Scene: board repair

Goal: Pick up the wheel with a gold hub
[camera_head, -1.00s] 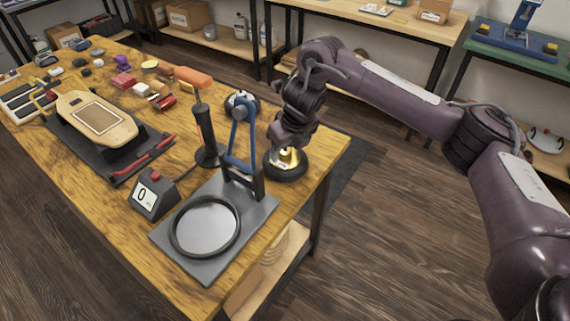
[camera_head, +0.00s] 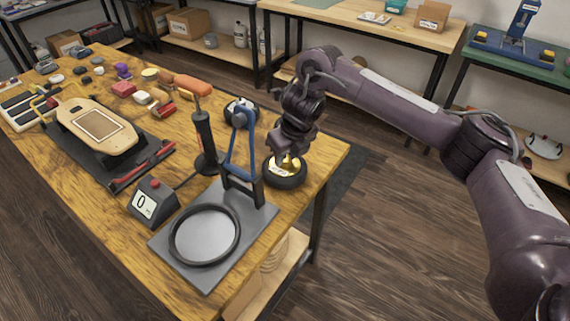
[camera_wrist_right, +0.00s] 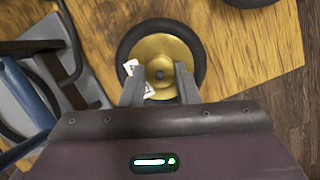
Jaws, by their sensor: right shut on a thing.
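The wheel with a gold hub (camera_head: 285,181) has a black tyre and lies flat near the right edge of the wooden workbench. In the right wrist view its gold hub (camera_wrist_right: 161,55) faces the camera, with small white marked patches by the left finger. My right gripper (camera_head: 288,160) reaches down onto it from above. In the wrist view the two grey fingers (camera_wrist_right: 160,85) are over the hub and shut on the wheel. Exactly where the fingertips grip the hub is hard to see. My left gripper is out of view.
A second dark wheel (camera_head: 240,108) sits behind a blue-handled press (camera_head: 240,150). The bench edge and open floor lie to the right.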

